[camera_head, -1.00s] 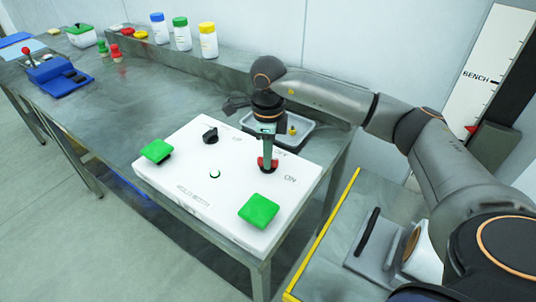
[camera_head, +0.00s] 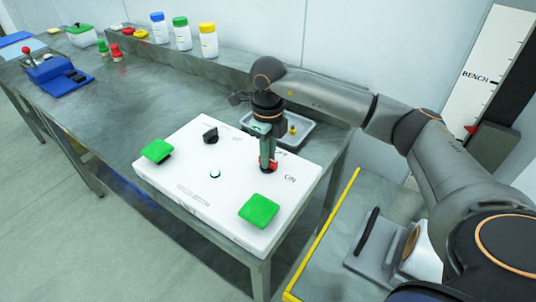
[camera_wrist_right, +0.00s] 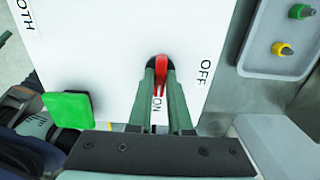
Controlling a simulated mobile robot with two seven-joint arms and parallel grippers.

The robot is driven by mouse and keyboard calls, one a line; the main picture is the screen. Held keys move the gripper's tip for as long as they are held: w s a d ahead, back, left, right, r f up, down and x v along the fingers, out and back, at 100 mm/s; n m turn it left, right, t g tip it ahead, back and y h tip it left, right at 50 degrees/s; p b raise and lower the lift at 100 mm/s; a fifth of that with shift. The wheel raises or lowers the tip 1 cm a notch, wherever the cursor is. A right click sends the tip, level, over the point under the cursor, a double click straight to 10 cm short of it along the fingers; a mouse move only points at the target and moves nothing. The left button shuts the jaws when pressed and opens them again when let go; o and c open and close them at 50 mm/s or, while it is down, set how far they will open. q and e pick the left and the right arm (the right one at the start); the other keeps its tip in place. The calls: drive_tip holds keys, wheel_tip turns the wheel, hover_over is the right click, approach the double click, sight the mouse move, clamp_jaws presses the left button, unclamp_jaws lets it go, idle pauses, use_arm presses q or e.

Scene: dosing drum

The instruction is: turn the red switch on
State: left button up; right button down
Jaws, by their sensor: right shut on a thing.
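The red switch (camera_head: 268,163) is on the top of the white panel (camera_head: 181,189), toward its right side, with OFF and ON lettering beside it. In the right wrist view the red switch (camera_wrist_right: 161,68) stands between my fingertips, with ON below it and OFF to its right. My right gripper (camera_head: 267,162) points down and is shut on the red switch; it also shows in the right wrist view (camera_wrist_right: 160,74). The fingers partly hide the switch. My left gripper is not in view.
The panel also bears a green button at the left (camera_head: 157,151), a green button at the front (camera_head: 258,210), a black knob (camera_head: 210,135) and a small round green-rimmed light (camera_head: 215,174). A grey tray (camera_head: 308,131) lies behind my gripper. Bottles stand at the back.

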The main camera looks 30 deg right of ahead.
drive_tip(key=c, duration=0.8)
unclamp_jaws()
drive_tip(key=shift+c, duration=0.2)
drive_tip(key=shift+r, duration=0.15)
wheel_tip(320, 180, up, 12)
drive_tip(key=shift+r, duration=0.15)
